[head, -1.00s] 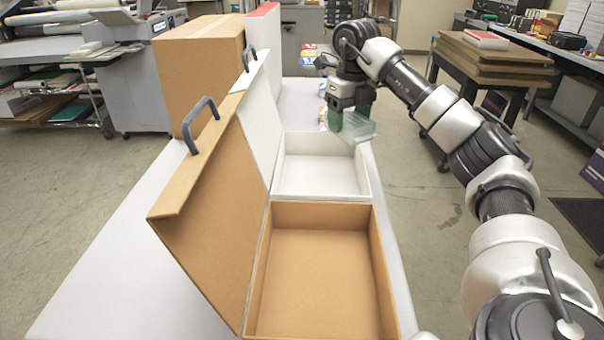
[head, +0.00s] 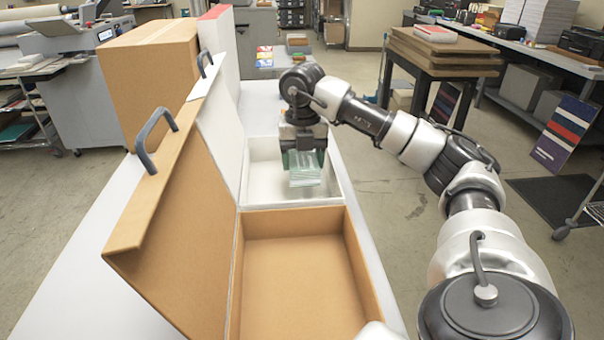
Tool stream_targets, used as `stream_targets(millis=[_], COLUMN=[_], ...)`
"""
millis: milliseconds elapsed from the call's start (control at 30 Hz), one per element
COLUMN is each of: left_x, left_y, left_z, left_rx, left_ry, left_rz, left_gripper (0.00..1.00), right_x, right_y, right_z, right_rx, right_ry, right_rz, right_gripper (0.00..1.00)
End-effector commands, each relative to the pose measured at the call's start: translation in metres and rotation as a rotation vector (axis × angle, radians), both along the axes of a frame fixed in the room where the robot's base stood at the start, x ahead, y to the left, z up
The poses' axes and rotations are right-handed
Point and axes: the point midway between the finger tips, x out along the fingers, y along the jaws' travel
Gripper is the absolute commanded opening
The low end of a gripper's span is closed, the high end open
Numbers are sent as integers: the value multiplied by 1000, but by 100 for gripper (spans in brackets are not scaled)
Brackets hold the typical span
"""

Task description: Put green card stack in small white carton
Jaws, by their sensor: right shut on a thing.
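My right gripper (head: 304,152) is shut on the green card stack (head: 305,172), a pale green, glassy-looking block. The gripper points down and holds the stack over the small white carton (head: 262,188), near its right side. I cannot tell whether the stack's lower edge is below the carton's rim. The white carton lies open, with its lid (head: 219,118) raised on the left; what shows of its inside is empty. The arm and gripper hide part of its far and right walls.
An open, empty brown carton (head: 300,285) stands in front of the white one, its handled lid (head: 168,215) raised on the left. A tall brown box (head: 150,75) stands behind at left. Colourful cards (head: 265,56) lie farther back. The white table (head: 75,270) is bare at left.

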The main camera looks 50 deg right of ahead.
Motion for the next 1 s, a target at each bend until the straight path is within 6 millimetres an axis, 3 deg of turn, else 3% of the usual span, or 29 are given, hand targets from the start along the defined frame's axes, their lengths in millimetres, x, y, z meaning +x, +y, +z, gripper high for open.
stream_targets(millis=[333, 733, 767, 900, 1000], left_x=[4, 3, 3, 3, 3], left_y=[1, 1, 1, 1, 1], left_z=[10, 6, 7, 7, 7], left_rx=[0, 1, 1, 1, 1], left_ry=[-8, -6, -5, -4, -4], left_rz=[-1, -1, -1, -1, -2], left_gripper=[47, 47, 47, 47, 47], right_x=[-1, 0, 0, 0, 0], right_y=[1, 1, 1, 1, 1], right_z=[-38, -45, -45, -44, -44], right_rx=[-2, -1, -1, -1, -1], right_ry=[1, -1, -1, -1, -1], right_rz=[0, 0, 1, 1, 1], right_gripper=[36, 36, 67, 88, 89])
